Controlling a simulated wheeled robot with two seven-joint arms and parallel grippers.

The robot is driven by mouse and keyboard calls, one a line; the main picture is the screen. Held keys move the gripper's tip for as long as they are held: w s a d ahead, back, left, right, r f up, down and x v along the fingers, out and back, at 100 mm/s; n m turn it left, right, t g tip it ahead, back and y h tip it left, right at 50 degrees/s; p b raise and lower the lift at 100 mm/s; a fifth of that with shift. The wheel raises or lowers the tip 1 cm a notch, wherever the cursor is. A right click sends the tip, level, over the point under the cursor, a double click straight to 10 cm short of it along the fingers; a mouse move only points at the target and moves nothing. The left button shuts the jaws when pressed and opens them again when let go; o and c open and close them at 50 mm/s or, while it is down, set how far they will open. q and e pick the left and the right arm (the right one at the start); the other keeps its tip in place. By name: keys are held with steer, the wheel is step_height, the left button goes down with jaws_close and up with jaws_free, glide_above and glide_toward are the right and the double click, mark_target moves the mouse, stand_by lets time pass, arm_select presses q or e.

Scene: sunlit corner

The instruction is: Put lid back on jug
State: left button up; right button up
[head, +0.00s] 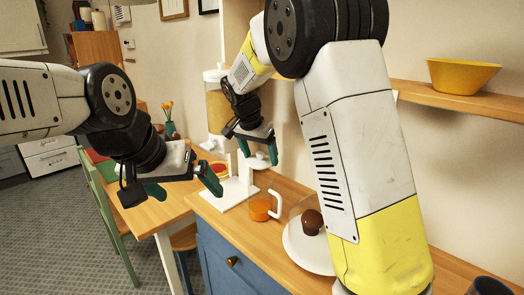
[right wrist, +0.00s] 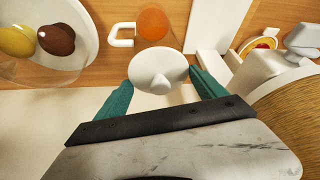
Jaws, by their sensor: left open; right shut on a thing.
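The jug (head: 260,209) stands on the wooden counter, with orange contents and a white handle to its right. In the right wrist view the jug (right wrist: 153,25) is at the top, with its handle on the left. My right gripper (head: 258,151) is shut on the white lid (head: 259,162), above and behind the jug. In the right wrist view the round lid (right wrist: 158,72), with its knob, sits between the teal fingers and is apart from the jug in the head view. My left gripper (head: 183,187) is open and empty, left of the jug over the wooden table.
A tall dispenser (head: 218,105) with a white base stands behind and left of the jug. A white plate (head: 300,258) under a clear dome, holding a brown item (head: 312,222), is right of the jug. A shelf with a yellow bowl (head: 461,75) runs along the wall.

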steer(key=shift+f, duration=2.55)
steer(key=shift+f, duration=0.15)
stand_by(0.4)
steer(key=o, duration=1.3)
steer(key=shift+r, duration=3.5)
jaws_close()
